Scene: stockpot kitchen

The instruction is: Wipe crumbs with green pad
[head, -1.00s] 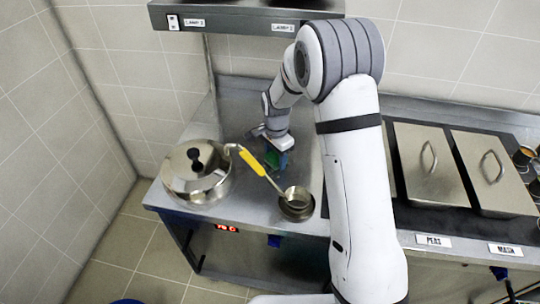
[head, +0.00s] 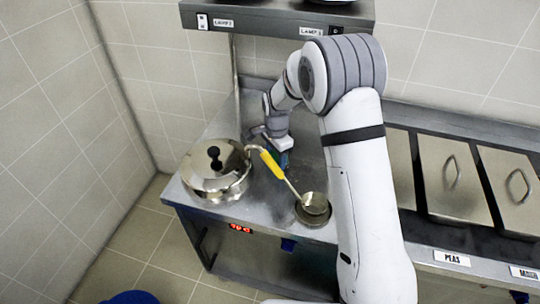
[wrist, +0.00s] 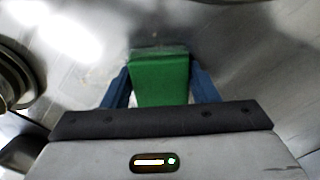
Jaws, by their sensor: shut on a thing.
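The green pad (wrist: 160,80) is held between the two blue fingers of my gripper (wrist: 160,88) in the wrist view. Its far edge is at or close to the steel counter top (wrist: 235,50); I cannot tell whether it presses on it. In the head view my gripper (head: 279,158) points down over the counter, right of the lidded pot and behind the yellow ladle handle. The pad is mostly hidden there. I cannot make out crumbs clearly in either view.
A steel stockpot (head: 218,182) stands at the counter's left. A ladle with a yellow handle (head: 271,163) leans from the pot side to a small round well (head: 313,212). Lidded pans (head: 450,185) lie right, a lamp shelf (head: 275,18) above.

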